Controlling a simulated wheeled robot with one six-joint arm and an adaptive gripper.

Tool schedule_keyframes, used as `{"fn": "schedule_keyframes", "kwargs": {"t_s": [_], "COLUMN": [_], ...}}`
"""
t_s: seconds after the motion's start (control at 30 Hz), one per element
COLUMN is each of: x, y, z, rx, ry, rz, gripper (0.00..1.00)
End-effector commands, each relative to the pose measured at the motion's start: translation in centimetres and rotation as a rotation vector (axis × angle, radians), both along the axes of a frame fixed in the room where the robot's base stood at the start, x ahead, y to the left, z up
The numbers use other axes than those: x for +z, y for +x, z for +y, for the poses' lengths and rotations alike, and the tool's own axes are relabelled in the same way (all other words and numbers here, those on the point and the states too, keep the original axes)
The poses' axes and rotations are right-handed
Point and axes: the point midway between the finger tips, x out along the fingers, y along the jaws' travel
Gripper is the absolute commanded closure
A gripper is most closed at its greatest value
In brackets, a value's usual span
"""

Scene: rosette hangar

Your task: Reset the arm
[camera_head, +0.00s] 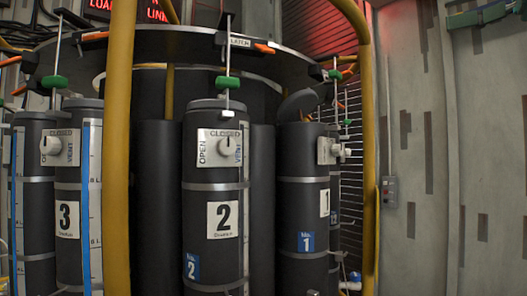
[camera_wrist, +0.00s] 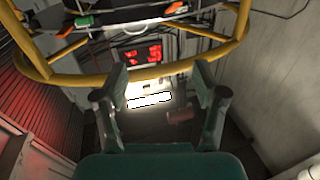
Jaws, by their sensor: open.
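My gripper (camera_wrist: 159,88) shows in the wrist view, with its two dark fingers spread apart and nothing between them. It faces toward a lit white panel and a red sign display beyond. A yellow hoop rail (camera_wrist: 140,75) crosses the view behind and above the fingers, apart from them as far as I can tell. My arm and gripper do not show in the head view.
In the head view, dark cylinders numbered 3 (camera_head: 67,219), 2 (camera_head: 221,220) and 1 (camera_head: 324,203) stand under a round rack. Yellow posts (camera_head: 119,150) rise in front and at right (camera_head: 368,150). A grey wall (camera_head: 420,130) is on the right.

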Motion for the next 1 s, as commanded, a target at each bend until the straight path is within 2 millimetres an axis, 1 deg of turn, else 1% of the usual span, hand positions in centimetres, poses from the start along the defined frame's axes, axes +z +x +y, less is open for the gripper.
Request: {"fn": "schedule_keyframes", "kwargs": {"t_s": [0.27, 0.37, 0.47, 0.57, 0.7, 0.77, 0.8, 0.87, 0.9, 0.97, 1.0], "x": [-3.1, -4.9, -7.2, -10.5, -16.0, -18.5, -20.3, -22.8, -24.6, -27.3, -29.1], "y": [3.4, 5.1, 7.1, 9.8, 13.4, 14.9, 15.7, 17.0, 17.7, 18.7, 19.3], "z": [-1.6, -2.3, -3.2, -4.1, -5.4, -5.8, -6.0, -6.3, -6.4, -6.6, -6.6], "rx": [-0.023, -0.035, -0.054, -0.078, -0.125, -0.147, -0.163, -0.185, -0.200, -0.225, -0.242], "ry": [0.073, 0.109, 0.152, 0.209, 0.291, 0.325, 0.344, 0.374, 0.394, 0.420, 0.437], "rz": [0.014, 0.022, 0.032, 0.047, 0.069, 0.079, 0.086, 0.097, 0.103, 0.114, 0.121], "gripper": [0.29, 0.29, 0.29, 0.29, 0.29, 0.29, 0.29, 0.29, 0.29, 0.29, 0.29]}}
